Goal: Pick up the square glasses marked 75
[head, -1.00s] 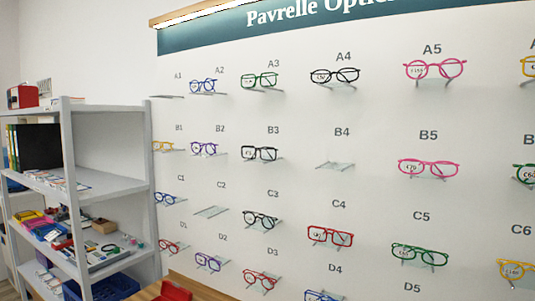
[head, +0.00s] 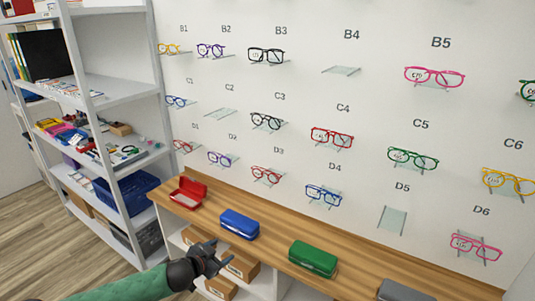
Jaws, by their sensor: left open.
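Several pairs of glasses sit on small clear wall shelves in the head view, with tags on their lenses too small for me to read surely, so I cannot tell which is marked 75. Squarish frames include black glasses (head: 267,56) under B3, red glasses (head: 332,138) under C4, blue glasses (head: 323,195) under D4 and pink glasses (head: 475,247) under D6. My left gripper (head: 216,256) is open and empty, low in front of the counter, below and away from the glasses. My right gripper is not in view.
A wooden counter (head: 272,241) runs below the wall. On it are an open red case (head: 188,193), a blue case (head: 239,224), a green case (head: 313,259) and a grey case (head: 402,291). A grey shelf unit (head: 118,92) stands at left. Shelves B4 (head: 342,71) and D5 (head: 392,220) are empty.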

